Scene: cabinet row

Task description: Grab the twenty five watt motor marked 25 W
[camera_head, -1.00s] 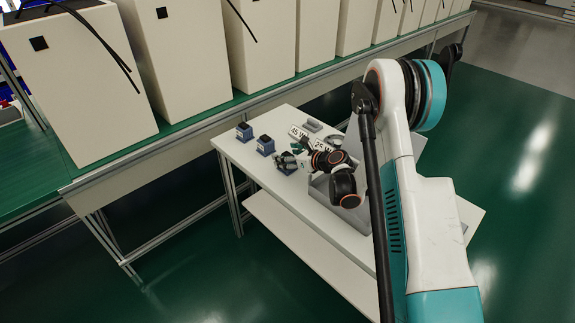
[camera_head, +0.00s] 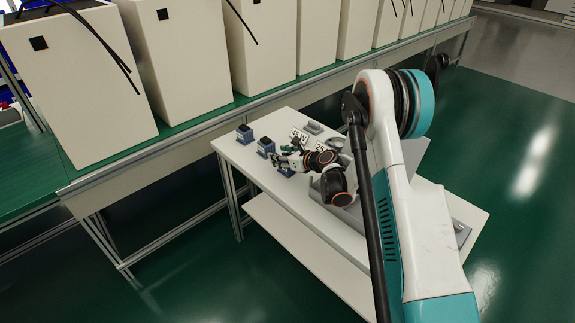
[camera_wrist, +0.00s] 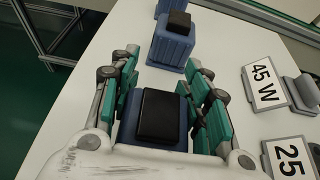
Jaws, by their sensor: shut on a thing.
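The motor in my grip (camera_wrist: 158,115) is a blue block with a black top. It sits between the green finger pads of my gripper (camera_wrist: 163,82) in the wrist view, and the gripper is shut on it. In the head view my gripper (camera_head: 284,159) is at the left part of the white table, and its fingers mostly hide this motor. A plate reading "25" (camera_wrist: 290,158) lies to the right of the held motor in the wrist view, partly cut off by the frame edge. I cannot tell whether the motor still touches the table.
Two similar blue motors stand beyond: a nearer one (camera_head: 265,147) and a farther one (camera_head: 244,133). A "45 W" plate (camera_wrist: 264,83) lies to the right. The white table (camera_head: 235,153) has a lower shelf. A green bench (camera_head: 190,122) with tall white cabinets stands behind.

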